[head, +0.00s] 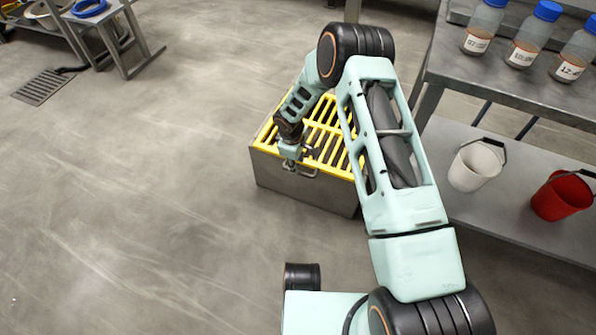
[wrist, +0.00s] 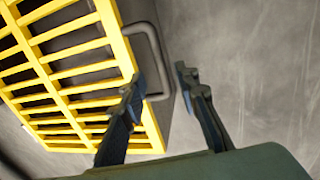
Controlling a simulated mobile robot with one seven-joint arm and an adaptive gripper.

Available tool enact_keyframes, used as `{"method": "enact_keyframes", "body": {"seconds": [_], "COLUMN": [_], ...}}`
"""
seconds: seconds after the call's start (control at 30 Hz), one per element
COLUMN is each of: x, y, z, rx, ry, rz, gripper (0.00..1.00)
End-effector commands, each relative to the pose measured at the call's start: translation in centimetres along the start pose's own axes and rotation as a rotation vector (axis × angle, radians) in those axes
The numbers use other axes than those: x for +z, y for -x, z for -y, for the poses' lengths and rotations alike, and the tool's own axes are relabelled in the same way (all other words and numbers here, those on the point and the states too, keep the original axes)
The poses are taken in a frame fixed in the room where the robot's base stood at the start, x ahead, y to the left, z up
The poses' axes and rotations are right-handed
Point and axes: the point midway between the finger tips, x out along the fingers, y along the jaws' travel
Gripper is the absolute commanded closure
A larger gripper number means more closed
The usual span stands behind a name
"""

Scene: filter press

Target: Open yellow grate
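The yellow grate (head: 327,128) lies flat as the top of a grey metal box (head: 300,188) on the floor. Its bars fill the left of the wrist view (wrist: 62,58). A grey loop handle (wrist: 157,48) sticks out at the grate's edge. My gripper (head: 297,160) is at the box's front edge, by the handle. In the wrist view my gripper (wrist: 156,82) is open. One finger overlaps the grate's edge and the other is outside, with the handle's end between them in the picture. I cannot tell whether either finger touches it.
A metal bench (head: 510,85) with several blue-capped bottles stands at right. A white bucket (head: 474,168) and a red bucket (head: 560,197) stand on its lower shelf. The floor left of the box is clear. A floor drain (head: 42,87) lies far left.

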Motion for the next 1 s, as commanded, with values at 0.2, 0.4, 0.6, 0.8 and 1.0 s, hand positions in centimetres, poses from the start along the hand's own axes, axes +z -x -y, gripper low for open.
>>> {"method": "enact_keyframes", "body": {"seconds": [0.2, 0.4, 0.6, 0.8, 1.0], "x": [0.0, 0.0, 0.0, 0.0, 0.0], "y": [-4.0, -5.3, -5.3, -5.3, -5.3], "z": [0.1, 0.0, -0.1, -0.1, -0.1], "rx": [0.000, 0.001, 0.001, 0.001, 0.001], "ry": [0.001, 0.001, 0.001, 0.002, 0.002], "rz": [0.001, 0.001, 0.001, 0.001, 0.001], "gripper": [0.71, 0.71, 0.71, 0.83, 1.00]}}
